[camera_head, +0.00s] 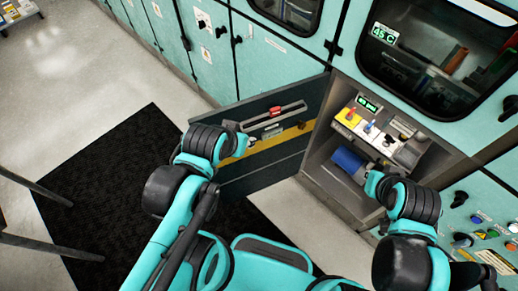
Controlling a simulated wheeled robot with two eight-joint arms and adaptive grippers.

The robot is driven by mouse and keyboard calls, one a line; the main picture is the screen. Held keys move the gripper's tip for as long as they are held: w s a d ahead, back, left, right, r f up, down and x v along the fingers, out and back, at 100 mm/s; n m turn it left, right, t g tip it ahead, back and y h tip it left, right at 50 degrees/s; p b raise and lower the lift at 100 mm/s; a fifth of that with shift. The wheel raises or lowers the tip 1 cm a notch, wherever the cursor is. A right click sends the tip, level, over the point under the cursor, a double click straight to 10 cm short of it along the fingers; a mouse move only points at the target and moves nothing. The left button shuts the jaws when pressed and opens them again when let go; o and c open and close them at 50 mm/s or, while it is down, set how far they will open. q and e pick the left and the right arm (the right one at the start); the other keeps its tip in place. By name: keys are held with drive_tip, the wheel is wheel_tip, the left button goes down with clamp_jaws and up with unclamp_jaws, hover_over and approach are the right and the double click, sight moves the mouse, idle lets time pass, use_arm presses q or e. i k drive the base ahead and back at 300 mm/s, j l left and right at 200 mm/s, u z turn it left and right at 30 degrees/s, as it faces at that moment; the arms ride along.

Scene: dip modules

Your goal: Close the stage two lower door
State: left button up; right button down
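The stage two lower door (262,160) stands wide open, swung out to the left of its compartment. Its dark inner face shows a yellow stripe and a rail with a red piece. My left gripper (241,146) is in front of the door's inner face, near the yellow stripe. I cannot tell if it touches. My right gripper (372,184) is at the open compartment (345,208), near its lower right side. The fingers of both grippers are too small and hidden by my wrists to judge.
Inside the compartment are a blue cylinder (349,163), small red and blue levers and a green display (368,103). A control panel with buttons (489,232) is at right. A black mat (110,180) lies on the floor at left. Windowed cabinets stand above.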

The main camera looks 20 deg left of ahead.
sight(273, 160)
drive_tip(key=j+z, duration=0.2)
drive_tip(key=j, duration=0.25)
drive_tip(key=j+z, duration=0.2)
drive_tip(key=j, duration=0.25)
drive_tip(key=k+j+z, duration=0.2)
drive_tip(key=j, duration=0.2)
drive_tip(key=j+z, duration=0.25)
drive_tip(key=j, duration=0.2)
drive_tip(key=k+j+z, duration=0.2)
drive_tip(key=j, duration=0.2)
drive_tip(key=k+j+z, duration=0.2)
drive_tip(key=j, duration=0.2)
drive_tip(key=j+z, duration=0.45)
drive_tip(key=j, duration=0.45)
drive_tip(key=j+z, duration=0.4)
drive_tip(key=j, duration=0.45)
drive_tip(key=j+z, duration=0.3)
drive_tip(key=j, duration=0.25)
